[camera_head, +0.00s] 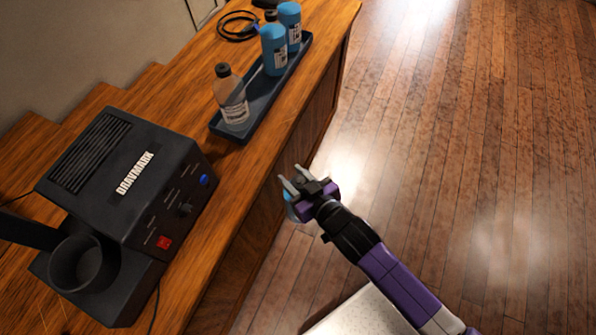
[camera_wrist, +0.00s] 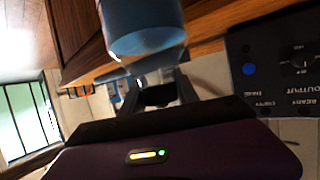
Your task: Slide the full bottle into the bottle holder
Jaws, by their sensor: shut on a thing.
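My gripper (camera_head: 291,178) is shut on a blue bottle (camera_head: 291,208), out over the floor beside the desk's front edge. In the head view, only a blue sliver of it shows behind my gripper. In the wrist view, the blue bottle (camera_wrist: 141,28) fills the top middle, between the fingers (camera_wrist: 150,75); its far end is cut off. The bottle holder (camera_head: 82,264) is a round black cup at the lower front of the black DRAVMARK machine (camera_head: 150,190). The cup's inside looks dark and empty.
A dark blue tray (camera_head: 221,131) on the desk carries a clear bottle (camera_head: 231,97) with a dark cap and two blue bottles (camera_head: 274,52). A black cable (camera_head: 238,37) lies behind it. The machine's panel (camera_wrist: 280,65) shows at right in the wrist view. Open floor (camera_head: 450,150) lies right.

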